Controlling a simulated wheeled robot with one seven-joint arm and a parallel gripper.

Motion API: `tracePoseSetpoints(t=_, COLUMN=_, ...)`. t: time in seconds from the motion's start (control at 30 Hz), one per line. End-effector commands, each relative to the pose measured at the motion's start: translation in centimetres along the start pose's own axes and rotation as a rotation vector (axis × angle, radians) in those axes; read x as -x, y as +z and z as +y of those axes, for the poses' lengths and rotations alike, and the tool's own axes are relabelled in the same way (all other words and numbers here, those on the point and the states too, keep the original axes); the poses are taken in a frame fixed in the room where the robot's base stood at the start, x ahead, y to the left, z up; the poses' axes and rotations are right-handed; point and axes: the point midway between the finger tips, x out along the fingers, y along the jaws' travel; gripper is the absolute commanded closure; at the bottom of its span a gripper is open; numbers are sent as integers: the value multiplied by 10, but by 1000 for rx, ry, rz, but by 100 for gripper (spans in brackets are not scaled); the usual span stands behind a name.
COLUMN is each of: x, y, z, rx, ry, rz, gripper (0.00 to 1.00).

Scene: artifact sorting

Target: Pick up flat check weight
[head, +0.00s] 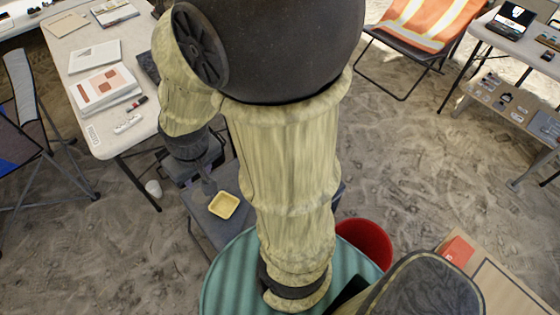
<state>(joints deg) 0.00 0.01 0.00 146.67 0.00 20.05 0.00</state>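I cannot make out a flat check weight in the head view; it may be hidden by my arm or too small to tell. My gripper (208,187) points down over a low grey table (212,232), close to a small yellow tray (224,205). The gripper is small and dark here, and I cannot see whether its fingers are apart or hold anything. My arm covers the middle of the view and part of the low table.
A white table (105,145) with books (104,88) and papers stands at left. A folding chair (25,120) is at far left. A red bucket (367,243) and a cardboard box (500,285) are at lower right. Sandy ground is open at right.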

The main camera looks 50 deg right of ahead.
Motion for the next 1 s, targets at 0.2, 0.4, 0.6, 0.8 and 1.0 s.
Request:
tracePoseSetpoints(t=0.2, x=-1, y=0, z=0, rx=-2, ry=-1, rz=1, gripper=55)
tracePoseSetpoints(t=0.4, x=-33, y=-12, z=-2, rx=-70, ry=-19, rz=37, gripper=55)
tracePoseSetpoints(t=0.6, x=-103, y=-45, z=3, rx=-259, ry=-33, rz=138, gripper=55)
tracePoseSetpoints(t=0.8, x=-178, y=-77, z=27, rx=-477, ry=13, rz=259, gripper=55)
tracePoseSetpoints(t=1.0, x=-251, y=-95, z=66, rx=-679, ry=124, rz=377, gripper=55)
